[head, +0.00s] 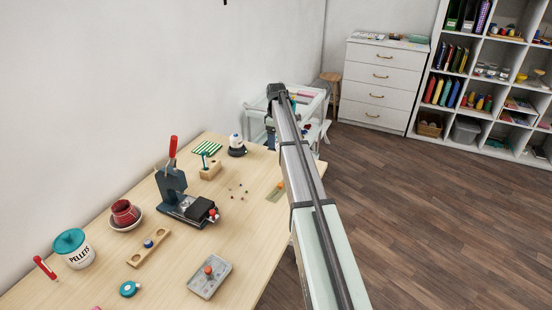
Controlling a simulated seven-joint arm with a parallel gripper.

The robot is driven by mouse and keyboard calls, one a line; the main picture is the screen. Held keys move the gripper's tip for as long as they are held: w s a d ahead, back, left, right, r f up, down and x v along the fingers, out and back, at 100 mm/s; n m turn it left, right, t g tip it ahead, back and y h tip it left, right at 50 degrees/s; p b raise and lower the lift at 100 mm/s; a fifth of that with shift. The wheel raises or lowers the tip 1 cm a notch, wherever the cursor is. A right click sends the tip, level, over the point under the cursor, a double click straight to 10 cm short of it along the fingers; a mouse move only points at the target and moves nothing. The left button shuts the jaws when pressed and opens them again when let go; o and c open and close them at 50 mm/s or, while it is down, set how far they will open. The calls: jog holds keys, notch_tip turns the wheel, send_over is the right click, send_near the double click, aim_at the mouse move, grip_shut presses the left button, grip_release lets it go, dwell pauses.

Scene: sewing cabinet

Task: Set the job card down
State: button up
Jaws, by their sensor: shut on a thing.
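My arm crosses the view from the lower right up to a dark joint near the far end of the table. My gripper's fingers do not show; they seem to be hidden behind my own arm. I cannot make out the job card for sure. A flat olive-tan piece (274,196) with an orange spot shows at the table's right side, partly covered by my arm. I cannot tell whether it is the card, or whether it lies on the table or is held.
A white cart (256,115) stands beyond. Floor on the right is clear.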

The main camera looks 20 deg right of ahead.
jog(key=shift+f, duration=4.15)
jog(key=shift+f, duration=0.15)
jog(key=o, duration=0.9)
jog(key=shift+o, duration=0.2)
notch_tip(320, 180, up, 12)
jog(key=shift+r, duration=0.15)
